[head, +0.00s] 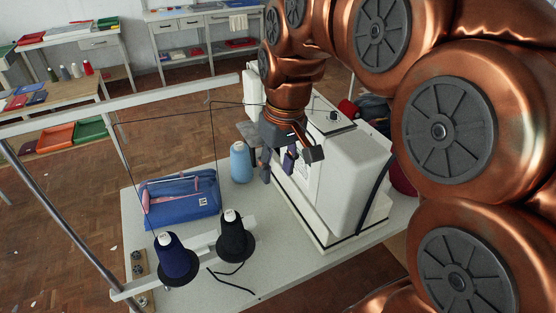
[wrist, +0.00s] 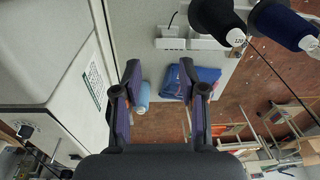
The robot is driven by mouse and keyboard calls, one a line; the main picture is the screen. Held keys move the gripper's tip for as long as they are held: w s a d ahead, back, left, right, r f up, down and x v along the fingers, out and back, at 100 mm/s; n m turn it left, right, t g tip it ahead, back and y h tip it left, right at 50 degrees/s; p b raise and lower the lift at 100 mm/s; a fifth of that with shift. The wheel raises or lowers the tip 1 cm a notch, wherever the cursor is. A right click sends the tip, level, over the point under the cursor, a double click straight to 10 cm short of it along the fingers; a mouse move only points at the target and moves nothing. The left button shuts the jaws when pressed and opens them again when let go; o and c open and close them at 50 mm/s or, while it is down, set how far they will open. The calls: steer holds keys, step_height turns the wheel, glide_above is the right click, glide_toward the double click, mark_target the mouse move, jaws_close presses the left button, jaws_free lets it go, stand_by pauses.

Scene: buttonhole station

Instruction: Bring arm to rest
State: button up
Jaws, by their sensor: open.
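My copper-coloured arm fills the right side of the head view and arches over the white sewing machine (head: 345,165). My gripper (head: 278,165) hangs beside the machine's left side, above the table. In the wrist view my gripper (wrist: 160,82) has its two fingers spread apart with nothing held between them. A light blue thread cone (head: 240,162) stands on the table left of my gripper. It also shows beyond the fingers in the wrist view (wrist: 142,96). Any contact between my gripper and the machine cannot be told.
A blue pouch (head: 180,200) lies on the white table (head: 290,262). A navy cone (head: 176,262) and a black cone (head: 235,240) sit on a thread stand with a metal pole (head: 60,215). Thin threads run toward the machine. Side tables (head: 60,95) stand behind.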

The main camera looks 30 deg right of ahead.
steer(key=s+a+f+g, duration=0.1)
steer(key=s+a+f, duration=0.1)
steer(key=s+f, duration=0.3)
steer(key=s+a+f+g, duration=0.1)
steer(key=s+a+f, duration=0.2)
steer(key=s, duration=1)
step_height(320, 180, down, 3)
steer(key=shift+a+r+g+h, duration=0.1)
steer(key=shift+a+g+h, duration=0.05)
steer(key=shift+g+h, duration=0.25)
steer(key=shift+a, duration=0.15)
